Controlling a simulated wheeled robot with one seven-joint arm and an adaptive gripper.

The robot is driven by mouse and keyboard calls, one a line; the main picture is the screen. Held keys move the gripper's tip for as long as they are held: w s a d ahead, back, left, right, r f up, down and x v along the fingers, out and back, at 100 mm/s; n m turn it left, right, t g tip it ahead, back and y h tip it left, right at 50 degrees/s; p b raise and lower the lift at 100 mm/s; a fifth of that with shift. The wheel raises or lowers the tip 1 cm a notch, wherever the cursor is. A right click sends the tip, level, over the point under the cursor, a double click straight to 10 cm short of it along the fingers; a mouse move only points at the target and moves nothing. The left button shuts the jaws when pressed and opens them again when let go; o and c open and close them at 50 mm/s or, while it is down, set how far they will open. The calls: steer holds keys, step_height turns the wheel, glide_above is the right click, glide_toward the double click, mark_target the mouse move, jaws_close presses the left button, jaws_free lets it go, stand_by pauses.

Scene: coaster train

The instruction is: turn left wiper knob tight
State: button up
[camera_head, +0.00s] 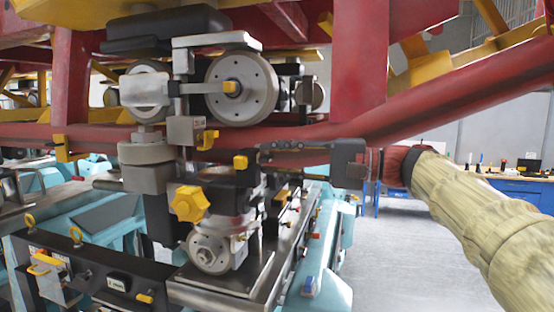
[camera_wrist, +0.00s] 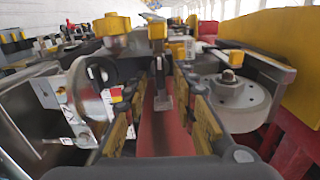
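A yellow lobed knob (camera_head: 188,203) is on the front of the wheel assembly in the head view, above a lower wheel. It looks like the wiper knob, but no label shows which it is. My gripper (camera_head: 262,160) reaches in from the right, higher than this knob and to its right, apart from it. In the wrist view my gripper (camera_wrist: 160,88) has its two yellow-padded fingers spread. A grey upright part with a yellow top (camera_wrist: 158,62) shows beyond and between the fingertips.
A large upper wheel (camera_head: 242,88) and a red rail (camera_head: 300,131) are close around my gripper. A smaller yellow block (camera_head: 240,162) is just left of the fingertips. A dark bench with yellow handles (camera_head: 75,236) stands at lower left. The floor (camera_head: 410,260) at right is clear.

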steer(key=v, duration=1.2)
